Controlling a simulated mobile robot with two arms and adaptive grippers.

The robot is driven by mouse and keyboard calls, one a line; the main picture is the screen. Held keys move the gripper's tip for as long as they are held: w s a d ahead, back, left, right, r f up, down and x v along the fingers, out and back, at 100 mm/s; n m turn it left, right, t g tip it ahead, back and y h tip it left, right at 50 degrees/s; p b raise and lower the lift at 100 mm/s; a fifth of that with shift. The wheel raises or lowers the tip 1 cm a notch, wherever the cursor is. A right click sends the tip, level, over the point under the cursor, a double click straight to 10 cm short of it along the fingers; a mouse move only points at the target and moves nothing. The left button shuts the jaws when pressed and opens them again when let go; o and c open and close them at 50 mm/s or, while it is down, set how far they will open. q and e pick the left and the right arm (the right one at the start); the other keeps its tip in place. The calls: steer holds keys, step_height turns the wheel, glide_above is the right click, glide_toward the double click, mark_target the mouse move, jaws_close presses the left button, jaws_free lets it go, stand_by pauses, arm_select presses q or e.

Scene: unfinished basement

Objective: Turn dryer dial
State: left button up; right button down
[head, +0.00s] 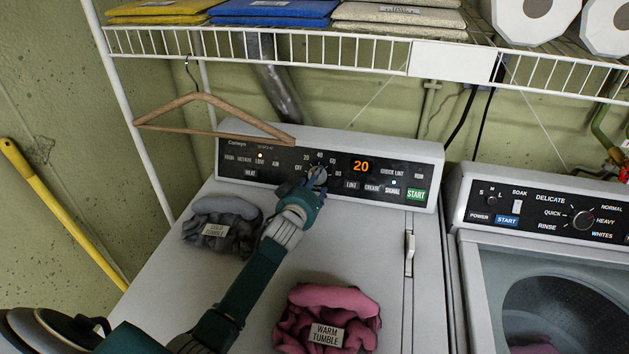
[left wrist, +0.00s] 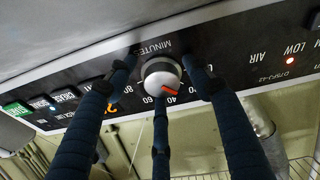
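The dryer (head: 190,285) stands in the middle of the head view, with a black control panel along its back. Its dial (head: 319,174) has a pale face and sits among minute numbers; the display beside it reads 20. In the left wrist view the dial (left wrist: 162,76) is round and silver, with a red pointer mark near the 40. My left gripper (head: 308,184) is at the panel, hiding part of the dial in the head view. Its three dark fingers (left wrist: 159,70) stand around the dial, open, with small gaps visible. My right gripper is not in view.
A grey cloth bundle (head: 222,215) and a pink one (head: 328,300) lie on the dryer top, either side of my arm. A washer (head: 460,215) stands at the right. A hanger (head: 215,130) hangs from the wire shelf (head: 290,45) above.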

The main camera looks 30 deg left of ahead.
arm_select(q)
steer(key=shift+r, duration=0.15)
steer(key=v, duration=1.2)
steer(key=shift+a, duration=0.1)
